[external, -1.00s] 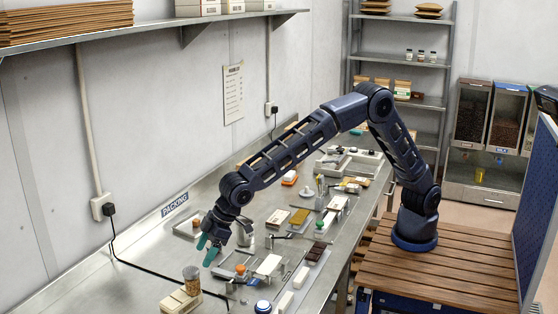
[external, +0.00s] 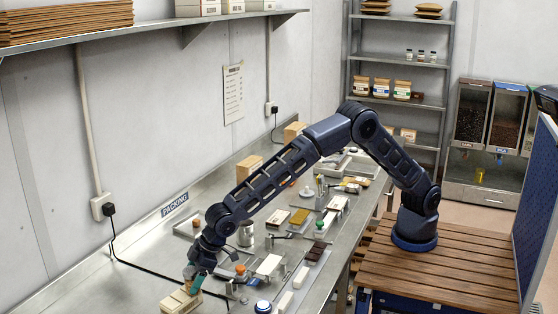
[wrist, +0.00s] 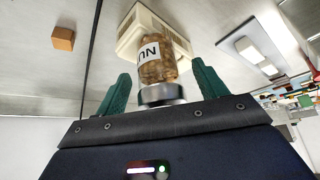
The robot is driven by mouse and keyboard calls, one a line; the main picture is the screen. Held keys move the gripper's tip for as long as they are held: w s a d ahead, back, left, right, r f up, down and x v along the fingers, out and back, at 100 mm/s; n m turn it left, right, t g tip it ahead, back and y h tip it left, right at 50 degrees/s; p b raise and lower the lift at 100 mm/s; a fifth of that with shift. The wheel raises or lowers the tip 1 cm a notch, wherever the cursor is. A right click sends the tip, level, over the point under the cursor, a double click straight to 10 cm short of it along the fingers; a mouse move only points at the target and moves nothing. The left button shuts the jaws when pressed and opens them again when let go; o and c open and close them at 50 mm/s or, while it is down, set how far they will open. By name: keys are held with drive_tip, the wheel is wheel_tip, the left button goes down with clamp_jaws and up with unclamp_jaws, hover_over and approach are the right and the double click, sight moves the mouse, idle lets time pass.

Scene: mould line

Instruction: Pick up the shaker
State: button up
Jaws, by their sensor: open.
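The likely shaker is a clear jar (wrist: 157,68) of brown pieces, with a silver lid and a white label showing "NU". In the wrist view it lies between the two green fingers of my gripper (wrist: 160,76), with a gap on each side. My gripper is open, its lid end nearest the palm. The jar's base is at a cream block (wrist: 128,38). In the external view my gripper (external: 193,279) is down over the cream block (external: 173,303) at the bench's near end, and the jar is mostly hidden behind the fingers.
A silver can (external: 246,236) stands on the bench behind my gripper. A black cable (external: 140,270) runs along the bench. An orange cube (wrist: 63,39) shows in the wrist view.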

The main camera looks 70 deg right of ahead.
drive_tip(key=shift+w+a+f, duration=0.15)
drive_tip(key=shift+w+f, duration=0.05)
drive_tip(key=shift+f, duration=0.2)
drive_tip(key=c, duration=1.2)
drive_tip(key=shift+r, duration=0.1)
wheel_tip(320, 180, up, 19)
hover_over(180, 295)
wheel_tip(180, 295, down, 19)
drive_tip(key=shift+r, duration=0.1)
